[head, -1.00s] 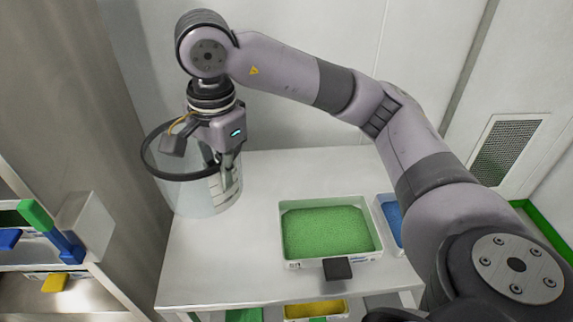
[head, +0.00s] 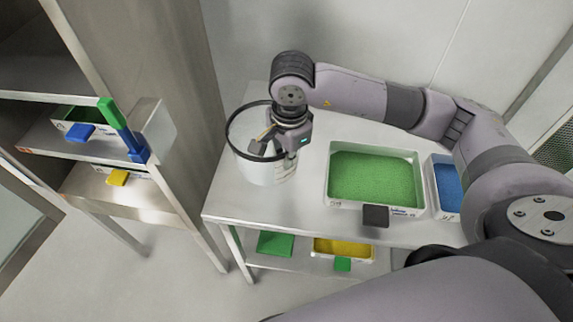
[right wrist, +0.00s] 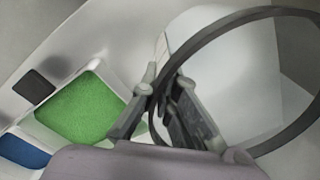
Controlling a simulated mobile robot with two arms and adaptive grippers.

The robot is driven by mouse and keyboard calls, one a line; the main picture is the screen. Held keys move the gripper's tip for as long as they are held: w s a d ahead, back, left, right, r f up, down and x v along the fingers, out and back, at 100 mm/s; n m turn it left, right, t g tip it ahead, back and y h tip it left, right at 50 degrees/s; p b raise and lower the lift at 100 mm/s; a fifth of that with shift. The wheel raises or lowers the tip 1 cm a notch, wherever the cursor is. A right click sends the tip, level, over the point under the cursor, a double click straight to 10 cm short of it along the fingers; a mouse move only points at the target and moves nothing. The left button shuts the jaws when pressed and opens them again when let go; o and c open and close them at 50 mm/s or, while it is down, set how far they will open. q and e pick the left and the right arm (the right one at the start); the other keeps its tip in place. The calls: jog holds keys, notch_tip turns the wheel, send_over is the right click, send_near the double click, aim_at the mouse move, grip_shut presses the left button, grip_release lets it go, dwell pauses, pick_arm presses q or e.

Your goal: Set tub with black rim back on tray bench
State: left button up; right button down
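The clear tub with a black rim (head: 265,168) is at the left end of the white tray bench (head: 320,219), upright in the head view. I cannot tell whether its base touches the bench top. My right gripper (head: 283,150) is at the tub's right side, with its fingers on either side of the rim and wall. In the right wrist view the fingers (right wrist: 165,110) close around the black rim (right wrist: 262,150). My left gripper is not in view.
A tray of green granules (head: 375,178) and a tray of blue granules (head: 447,187) stand right of the tub. A yellow tray (head: 343,248) is on the lower shelf. A metal rack (head: 110,145) with trays stands at the left, across a gap.

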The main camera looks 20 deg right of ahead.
aim_at(286, 178)
notch_tip(286, 178, down, 4)
jog(key=shift+r, duration=0.15)
jog(key=c, duration=2.4)
grip_release()
jog(key=c, duration=1.8)
grip_release()
jog(key=shift+r, duration=0.2)
notch_tip(286, 178, up, 12)
jog(key=b, duration=0.2)
jog(key=shift+s+f, duration=0.15)
jog(key=shift+s, duration=0.25)
